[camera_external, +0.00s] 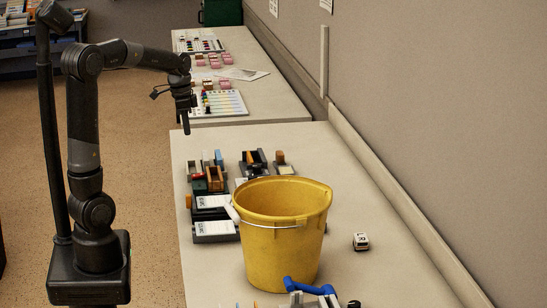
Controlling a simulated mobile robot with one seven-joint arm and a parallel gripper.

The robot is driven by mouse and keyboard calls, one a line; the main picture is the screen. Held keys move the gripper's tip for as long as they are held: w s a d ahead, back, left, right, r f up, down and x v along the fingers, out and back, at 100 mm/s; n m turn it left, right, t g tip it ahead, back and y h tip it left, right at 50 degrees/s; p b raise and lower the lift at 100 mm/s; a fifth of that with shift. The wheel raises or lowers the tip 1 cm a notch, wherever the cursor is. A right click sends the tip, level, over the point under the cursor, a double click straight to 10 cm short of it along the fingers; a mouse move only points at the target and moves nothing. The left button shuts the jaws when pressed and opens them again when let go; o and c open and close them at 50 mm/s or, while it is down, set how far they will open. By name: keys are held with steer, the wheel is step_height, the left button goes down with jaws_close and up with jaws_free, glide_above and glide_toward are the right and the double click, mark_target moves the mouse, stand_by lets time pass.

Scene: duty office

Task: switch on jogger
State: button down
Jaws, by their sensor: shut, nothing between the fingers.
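My gripper (186,130) points down at the end of my raised arm, with its narrow fingers together and empty. I cannot tell which thing is the jogger. Several small dark devices with grey bases and white labels stand on the near table, among them a labelled unit (214,230) left of the bucket. Another labelled unit (212,202) lies just behind it. Any switch is too small to make out, and the bucket hides part of this group.
A tall yellow bucket (283,245) stands on the near table (385,280). The far table (285,105) holds papers and coloured pieces. A wall borders the right side.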

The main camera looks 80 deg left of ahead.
mark_target(202, 173)
steer(key=shift+w+a+r+t, duration=0.1)
steer(key=shift+w+t, duration=0.3)
steer(key=shift+w, duration=0.3)
steer(key=f, duration=0.4)
steer(key=w+f, duration=0.1)
steer(key=f, duration=0.4)
steer(key=w+f, duration=0.1)
steer(key=f, duration=0.3)
steer(key=shift+w+f, duration=0.2)
steer(key=shift+f, duration=0.2)
